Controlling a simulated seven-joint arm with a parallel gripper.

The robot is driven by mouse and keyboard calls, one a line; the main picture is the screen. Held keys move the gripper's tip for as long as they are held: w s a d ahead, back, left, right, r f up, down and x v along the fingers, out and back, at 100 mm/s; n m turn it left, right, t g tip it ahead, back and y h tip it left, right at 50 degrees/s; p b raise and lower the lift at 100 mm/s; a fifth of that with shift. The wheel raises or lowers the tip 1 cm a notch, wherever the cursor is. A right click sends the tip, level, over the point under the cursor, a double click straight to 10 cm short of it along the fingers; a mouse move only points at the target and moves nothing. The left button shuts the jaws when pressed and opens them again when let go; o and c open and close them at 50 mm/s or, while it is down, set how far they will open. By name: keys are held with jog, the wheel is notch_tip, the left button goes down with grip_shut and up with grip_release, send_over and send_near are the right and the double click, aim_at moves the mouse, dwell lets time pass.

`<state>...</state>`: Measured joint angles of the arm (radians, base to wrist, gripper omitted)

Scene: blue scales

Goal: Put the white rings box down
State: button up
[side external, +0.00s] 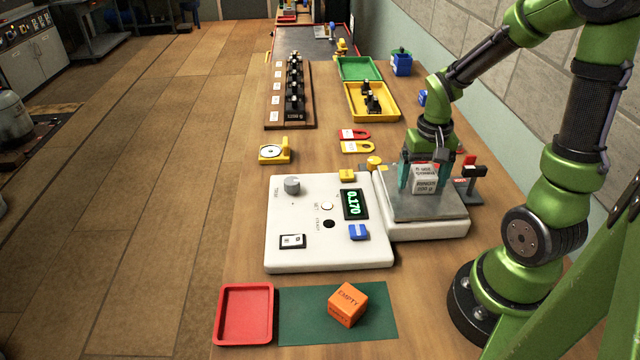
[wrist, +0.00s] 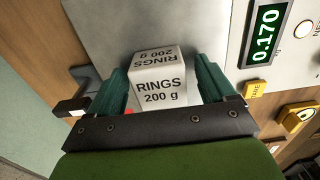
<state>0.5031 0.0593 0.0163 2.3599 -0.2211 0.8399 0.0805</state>
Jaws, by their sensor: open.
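The white rings box (side external: 425,180) stands on the metal pan (side external: 440,208) of the scale, in the side view. In the wrist view the rings box (wrist: 160,85) reads "RINGS 200 g". My gripper (side external: 420,172) is lowered over the pan, with its teal fingers on either side of the box. In the wrist view my gripper (wrist: 165,90) is open, with one finger at each side of the box. The scale's green display (side external: 355,204) reads 0.170. Whether the fingers still touch the box is hard to tell.
The scale's control panel (side external: 300,240) lies left of the pan. An orange "EMPTY" box (side external: 347,305) sits on a green mat (side external: 300,325) in front, beside a red tray (side external: 222,315). Yellow (side external: 390,117) and green trays (side external: 350,62) and a rack of black weights (side external: 272,95) stand farther back.

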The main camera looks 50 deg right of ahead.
aim_at(424, 171)
notch_tip(424, 171, up, 12)
jog(key=a+r+n+t+y, duration=0.1)
jog(key=a+r+n+t, duration=0.1)
jog(key=a, duration=0.6)
jog(key=a+r+n+t+y, duration=0.1)
jog(key=a+r+n+t, duration=0.1)
jog(key=a+t, duration=0.3)
jog(key=a+n, duration=0.1)
jog(key=a, duration=0.2)
jog(key=shift+s+r, duration=0.2)
jog(key=shift+r, duration=0.05)
dwell(3.5)
